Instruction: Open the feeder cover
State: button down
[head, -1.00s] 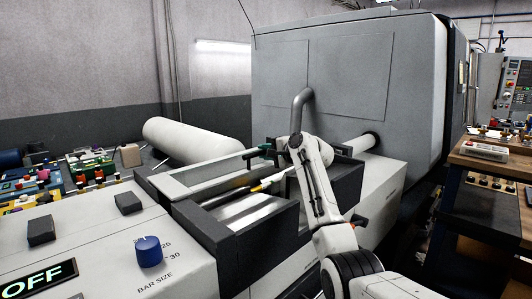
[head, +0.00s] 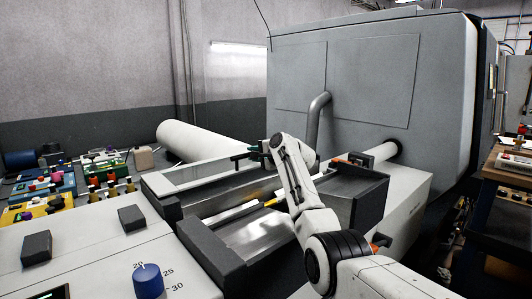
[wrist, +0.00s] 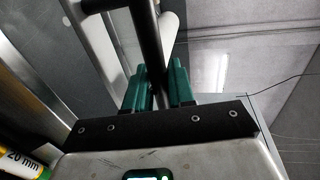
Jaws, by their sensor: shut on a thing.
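The feeder cover (head: 192,174) is a pale-framed panel with a grey window at the far side of the bar feeder in the head view. The feeder's trough (head: 250,236) in front of it shows uncovered. In the wrist view my green fingers (wrist: 160,88) are shut on a dark bar, the cover's handle (wrist: 149,45). How far the cover is tilted is hard to tell.
A blue knob (head: 148,282) and dark blocks (head: 132,217) sit on the control top at front left. A grey machine (head: 380,90) stands behind, with a bent pipe (head: 316,115). A bench (head: 505,175) is at right.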

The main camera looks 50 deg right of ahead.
jog(key=shift+w+d+f, duration=0.1)
jog(key=shift+w, duration=0.2)
jog(key=c, duration=1.1)
grip_release()
jog(key=shift+s, duration=0.1)
jog(key=shift+s+r+p, duration=0.4)
jog(key=shift+s+p, duration=0.15)
jog(key=shift+p, duration=0.45)
jog(key=p+v, duration=0.5)
jog(key=v, duration=0.4)
jog(key=shift+s+f+p, duration=0.2)
jog(key=shift+s+p, duration=0.05)
jog(key=shift+p, duration=0.15)
